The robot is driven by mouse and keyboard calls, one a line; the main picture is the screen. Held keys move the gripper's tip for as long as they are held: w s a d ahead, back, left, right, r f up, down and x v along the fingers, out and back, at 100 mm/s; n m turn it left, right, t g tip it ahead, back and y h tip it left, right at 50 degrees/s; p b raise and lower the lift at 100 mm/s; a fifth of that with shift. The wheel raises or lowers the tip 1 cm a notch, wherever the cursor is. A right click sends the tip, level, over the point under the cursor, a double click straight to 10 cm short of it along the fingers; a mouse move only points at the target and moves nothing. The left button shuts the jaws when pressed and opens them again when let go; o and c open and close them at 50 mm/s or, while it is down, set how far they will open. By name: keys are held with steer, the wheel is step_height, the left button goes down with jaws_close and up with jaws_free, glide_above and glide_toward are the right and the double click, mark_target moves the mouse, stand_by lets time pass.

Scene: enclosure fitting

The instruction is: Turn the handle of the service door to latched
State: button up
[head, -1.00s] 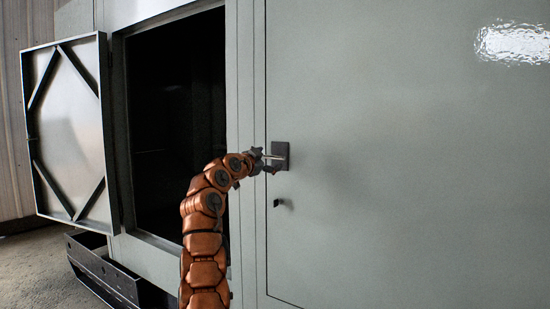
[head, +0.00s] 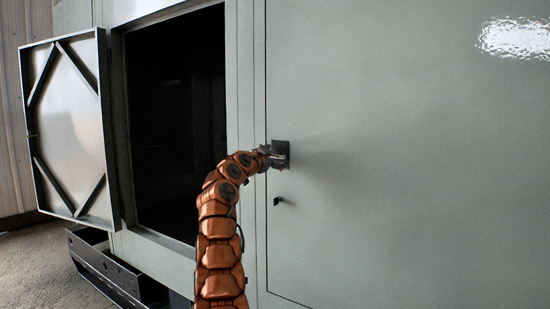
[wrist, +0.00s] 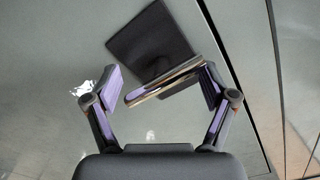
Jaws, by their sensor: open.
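The service door (head: 400,180) is a large flat grey panel, lying flush in its frame in the head view. Near its left edge is a dark square handle plate (head: 281,152). In the wrist view, the plate (wrist: 140,42) carries a metal lever handle (wrist: 165,82), seen tilted in the picture. My gripper (head: 266,157) is at the plate in the head view. In the wrist view, my gripper (wrist: 162,88) is open, with one finger on each side of the lever. The right finger is close to the lever's end; I cannot tell whether it touches.
A small dark knob (head: 278,200) sits on the door below the plate. To the left, an open hatch door (head: 68,130) with cross braces hangs beside a dark opening (head: 175,120). A dark metal rail (head: 105,268) lies low at the left.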

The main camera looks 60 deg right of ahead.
jaws_close()
stand_by(0.5)
